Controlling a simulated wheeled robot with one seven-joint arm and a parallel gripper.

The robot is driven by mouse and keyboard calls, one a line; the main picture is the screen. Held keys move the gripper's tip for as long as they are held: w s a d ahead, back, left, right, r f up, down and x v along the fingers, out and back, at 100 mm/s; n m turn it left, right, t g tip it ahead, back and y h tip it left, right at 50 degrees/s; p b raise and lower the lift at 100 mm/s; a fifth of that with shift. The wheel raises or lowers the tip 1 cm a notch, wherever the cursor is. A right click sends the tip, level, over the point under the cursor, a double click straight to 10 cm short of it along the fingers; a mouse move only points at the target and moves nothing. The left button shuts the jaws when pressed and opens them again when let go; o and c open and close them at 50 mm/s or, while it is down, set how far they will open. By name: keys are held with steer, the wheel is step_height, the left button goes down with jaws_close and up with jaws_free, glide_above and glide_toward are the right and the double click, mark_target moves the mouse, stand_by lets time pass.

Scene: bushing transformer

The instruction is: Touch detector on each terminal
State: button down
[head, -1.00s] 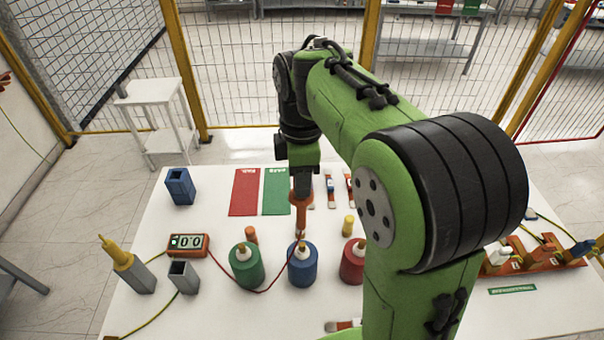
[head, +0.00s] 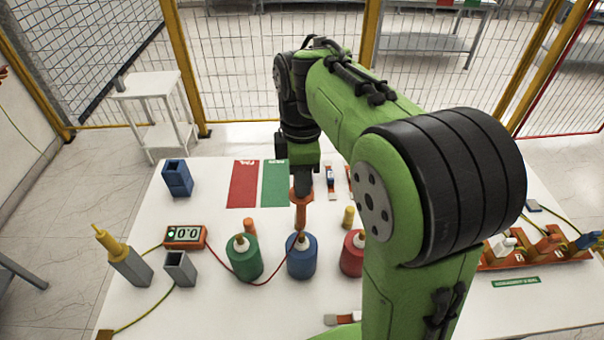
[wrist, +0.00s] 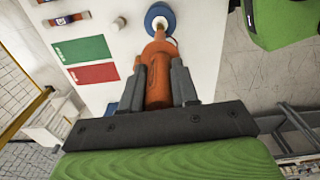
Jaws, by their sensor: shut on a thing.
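My gripper (head: 303,188) is shut on the orange detector (head: 301,212) and holds it upright, tip down. It also shows in the wrist view (wrist: 157,78), with the detector (wrist: 158,80) between its fingers. The detector's tip is at the top terminal of the blue bushing (head: 301,263); I cannot tell whether they touch. The blue bushing also shows in the wrist view (wrist: 159,12). The green bushing (head: 244,262) stands to its left, with a bare pale top terminal. The red bushing (head: 351,258) stands to its right, partly hidden by my arm.
An orange meter (head: 185,237) reading zeros stands left, with a red wire running towards the blue bushing. A grey holder (head: 180,270), a yellow-tipped grey post (head: 129,266) and a blue holder (head: 177,178) stand nearby. Red (head: 243,184) and green (head: 275,184) mats lie behind.

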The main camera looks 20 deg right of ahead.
steer(key=shift+f, duration=0.15)
steer(key=shift+f+b, duration=0.85)
steer(key=shift+f, duration=0.1)
steer(key=shift+f+b, duration=0.3)
steer(key=shift+f, duration=0.1)
stand_by(0.5)
steer(key=shift+r, duration=0.15)
stand_by(0.5)
step_height(320, 180, up, 7)
steer(key=p, duration=0.6)
steer(key=shift+r+p, duration=0.1)
steer(key=shift+p, duration=0.2)
steer(key=shift+r, duration=1.3)
stand_by(1.4)
